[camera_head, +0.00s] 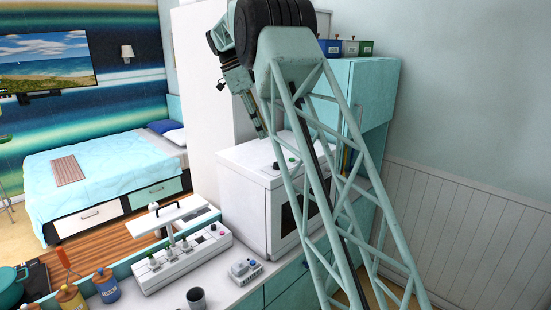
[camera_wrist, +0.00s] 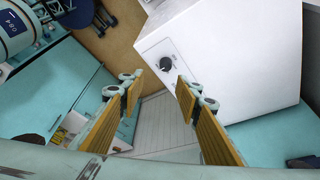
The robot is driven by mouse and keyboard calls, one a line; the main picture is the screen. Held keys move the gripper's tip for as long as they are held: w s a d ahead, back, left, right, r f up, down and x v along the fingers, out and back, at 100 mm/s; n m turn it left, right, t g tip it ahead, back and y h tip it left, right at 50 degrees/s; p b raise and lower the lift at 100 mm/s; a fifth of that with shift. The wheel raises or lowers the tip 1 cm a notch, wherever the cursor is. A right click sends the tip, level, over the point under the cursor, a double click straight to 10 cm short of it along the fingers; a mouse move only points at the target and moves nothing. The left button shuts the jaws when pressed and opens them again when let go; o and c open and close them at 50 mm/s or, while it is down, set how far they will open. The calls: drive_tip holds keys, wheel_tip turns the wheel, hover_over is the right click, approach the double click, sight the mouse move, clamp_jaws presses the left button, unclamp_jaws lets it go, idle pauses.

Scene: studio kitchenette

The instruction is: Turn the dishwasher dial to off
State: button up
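The dishwasher is a white box-shaped appliance (camera_head: 240,160) on the counter, and it fills the upper right of the wrist view (camera_wrist: 235,60). A round black dial (camera_wrist: 167,64) sits on a white panel with small printed marks, too small to read. A dark knob (camera_head: 276,165) also shows on the appliance in the head view. My gripper (camera_wrist: 160,84) is open and empty, with its two tan-padded fingers spread apart. The dial appears just beyond the fingertips, between them in the picture; no contact shows. In the head view my gripper (camera_head: 262,132) hangs above the appliance, partly hidden by my arm.
A white control unit with several knobs (camera_head: 185,262), a small grey device (camera_head: 245,270) and a dark cup (camera_head: 196,298) stand on the counter. Several small coloured containers (camera_head: 350,48) sit on the teal cabinet (camera_head: 372,85). A tall white unit (camera_head: 200,70) stands behind the appliance.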

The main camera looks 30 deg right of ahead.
sight(276, 163)
drive_tip(key=shift+w+d+f+m, duration=0.2)
drive_tip(key=shift+w, duration=0.2)
drive_tip(key=shift+w+d+f+m, duration=0.15)
drive_tip(key=shift+w+f+m, duration=0.05)
drive_tip(key=shift+w, duration=0.15)
drive_tip(key=shift+f, duration=0.2)
drive_tip(key=shift+p+x, duration=0.55)
drive_tip(key=shift+x, duration=6.2)
drive_tip(key=shift+s, duration=0.15)
drive_tip(key=c, duration=0.8)
